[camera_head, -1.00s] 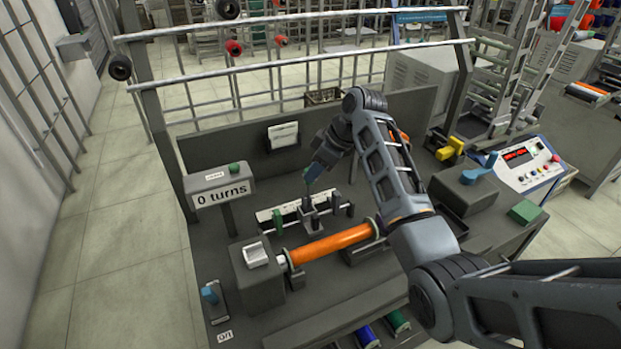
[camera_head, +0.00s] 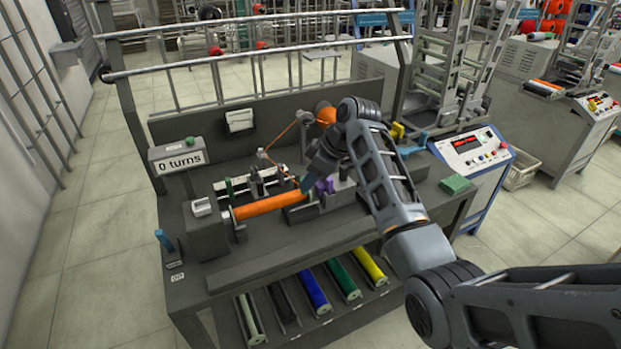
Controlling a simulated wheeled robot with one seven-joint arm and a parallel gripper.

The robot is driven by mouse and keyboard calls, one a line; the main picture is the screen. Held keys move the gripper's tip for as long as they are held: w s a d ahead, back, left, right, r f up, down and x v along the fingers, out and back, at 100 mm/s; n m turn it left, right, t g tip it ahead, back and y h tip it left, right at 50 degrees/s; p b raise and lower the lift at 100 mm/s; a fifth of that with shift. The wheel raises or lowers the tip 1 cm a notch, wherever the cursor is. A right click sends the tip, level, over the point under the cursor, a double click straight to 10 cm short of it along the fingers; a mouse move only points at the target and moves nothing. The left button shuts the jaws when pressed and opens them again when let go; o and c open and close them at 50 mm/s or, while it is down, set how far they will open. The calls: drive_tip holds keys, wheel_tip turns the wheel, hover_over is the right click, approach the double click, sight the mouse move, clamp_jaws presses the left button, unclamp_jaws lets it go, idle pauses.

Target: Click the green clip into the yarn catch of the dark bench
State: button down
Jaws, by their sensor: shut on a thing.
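My gripper (camera_head: 309,183) points down at the right end of the orange bobbin (camera_head: 270,206), largely hidden by my wrist. It is shut on a small green clip (camera_head: 306,184), of which only a sliver shows at the fingertips. An orange yarn runs from the orange cone (camera_head: 325,115) through a guide (camera_head: 262,153) toward my gripper. The dark bench (camera_head: 190,290) carries the bobbin between a left block and a right support. Small purple parts (camera_head: 325,187) stand just right of the clip; I cannot tell whether they are the yarn catch.
A "0 turns" sign (camera_head: 180,161) stands at the left. A blue lever (camera_head: 164,240) is at the front left. A green block (camera_head: 455,184) lies on the right, near the control panel (camera_head: 472,147). Several coloured bobbins (camera_head: 313,290) lie on the shelf below.

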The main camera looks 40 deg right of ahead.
drive_tip(key=s+a+f+m+h, duration=0.1)
drive_tip(key=s+a+f+m, duration=0.2)
drive_tip(key=s+a+f, duration=0.3)
drive_tip(key=s+a+f+m+h, duration=0.1)
drive_tip(key=s+a+f+m, duration=0.2)
drive_tip(key=s+a+f, duration=0.4)
drive_tip(key=a+f, duration=0.1)
drive_tip(key=a, duration=0.6)
drive_tip(key=shift+s+a+f+t+h, duration=0.15)
drive_tip(key=shift+a+f+t+h, duration=0.05)
drive_tip(key=shift+t+h, duration=0.2)
